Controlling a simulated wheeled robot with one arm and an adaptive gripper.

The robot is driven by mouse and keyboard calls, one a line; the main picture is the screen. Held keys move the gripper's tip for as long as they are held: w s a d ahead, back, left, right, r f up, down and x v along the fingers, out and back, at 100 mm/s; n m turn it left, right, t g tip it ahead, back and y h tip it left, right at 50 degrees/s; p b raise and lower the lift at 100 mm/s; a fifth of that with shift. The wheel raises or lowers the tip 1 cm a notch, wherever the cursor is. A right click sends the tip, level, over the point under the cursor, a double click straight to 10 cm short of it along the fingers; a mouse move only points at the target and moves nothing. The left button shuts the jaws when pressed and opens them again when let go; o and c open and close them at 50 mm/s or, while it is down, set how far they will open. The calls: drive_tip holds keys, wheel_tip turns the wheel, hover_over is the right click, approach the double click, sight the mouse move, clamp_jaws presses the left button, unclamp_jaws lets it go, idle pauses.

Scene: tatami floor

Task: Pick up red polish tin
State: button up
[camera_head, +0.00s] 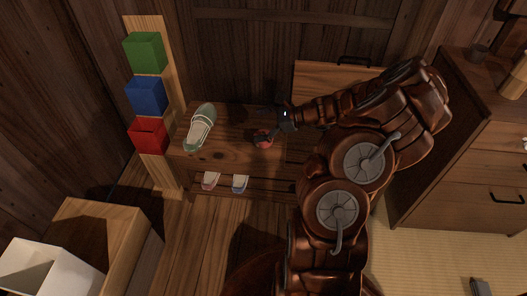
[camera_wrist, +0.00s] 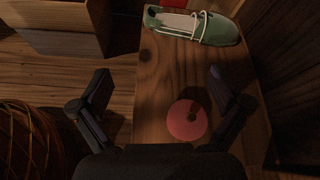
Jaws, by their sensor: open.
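The red polish tin (camera_head: 263,138) is a small round red tin lying flat on the brown wooden bench, right by my gripper (camera_head: 274,125) in the head view. In the wrist view the tin (camera_wrist: 187,120) lies between my gripper's spread fingers (camera_wrist: 165,85), nearer the right finger. My gripper is open and empty, above the bench. A dark shadow falls across part of the tin's top. I cannot tell the exact height of the fingers above it.
A green shoe (camera_head: 200,127) lies on the bench (camera_head: 228,155) left of the tin. Two small shoes (camera_head: 240,183) show on the lower shelf. Green, blue and red boxes (camera_head: 147,96) stand at the left. A cabinet (camera_head: 460,150) stands at the right.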

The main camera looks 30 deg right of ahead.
sight(280, 148)
drive_tip(key=d+f+m+b, duration=0.1)
drive_tip(key=d+f, duration=0.1)
drive_tip(key=f, duration=0.1)
drive_tip(key=s+d+f+m+t+h, duration=0.1)
drive_tip(key=d+f+m, duration=0.1)
drive_tip(key=d+f, duration=0.1)
drive_tip(key=d+f+m+t+h+b, duration=0.1)
drive_tip(key=d+f, duration=0.2)
drive_tip(key=shift+s+d+f+b, duration=0.1)
drive_tip(key=shift+s+f+b, duration=0.15)
drive_tip(key=shift+f+b, duration=0.15)
drive_tip(key=shift+w+d+f+m, duration=0.1)
drive_tip(key=shift+f+m, duration=0.15)
drive_tip(key=shift+m, duration=0.05)
drive_tip(key=b+x, duration=0.1)
drive_tip(key=x, duration=0.2)
drive_tip(key=b+x, duration=0.2)
drive_tip(key=x, duration=0.1)
drive_tip(key=shift+w+d, duration=0.2)
drive_tip(key=shift+d, duration=0.05)
drive_tip(key=shift+w+a+f+b, duration=0.1)
drive_tip(key=shift+w+a+b, duration=0.25)
drive_tip(key=shift+w+b, duration=0.15)
drive_tip(key=c, duration=1.2)
